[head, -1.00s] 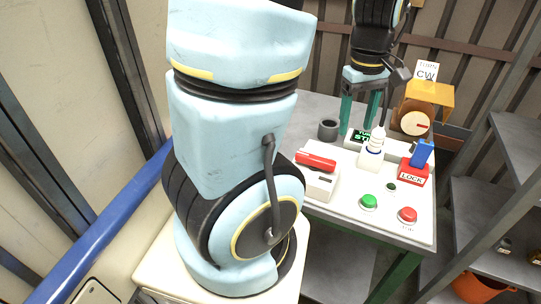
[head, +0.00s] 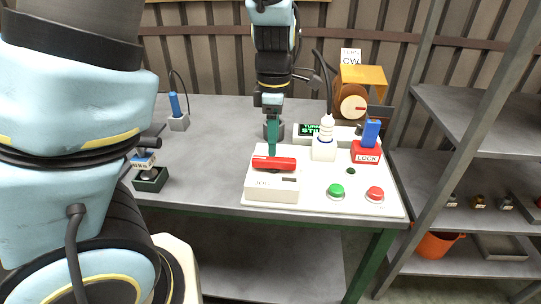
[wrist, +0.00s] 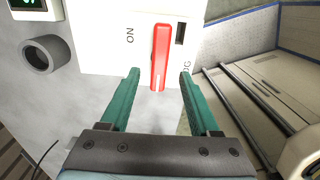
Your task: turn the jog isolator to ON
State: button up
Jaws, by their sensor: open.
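The jog isolator (head: 271,187) is a white box on the front of the bench panel, with a red bar handle (head: 273,163) lying left to right across its top. My gripper (head: 272,153) points down just above and behind the handle, its green fingers seen edge-on. In the wrist view my open fingers (wrist: 158,76) stand on either side of the near end of the red handle (wrist: 160,55), with gaps on both sides. The ON label (wrist: 130,33) is left of the handle; a JOG label, partly hidden, is at its right. I cannot tell whether the fingertips reach handle height.
A green button (head: 336,190) and a red button (head: 375,194) are right of the isolator. A white bottle-like part (head: 325,140), a red LOCK block (head: 366,152) and a display (head: 310,131) stand behind. A dark grey cup (wrist: 47,54) is near my fingers.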

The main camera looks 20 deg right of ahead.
aim_at(274, 159)
jog(key=shift+d+f, duration=0.1)
jog(key=shift+f, duration=2.65)
jog(key=shift+c, duration=0.4)
grip_shut()
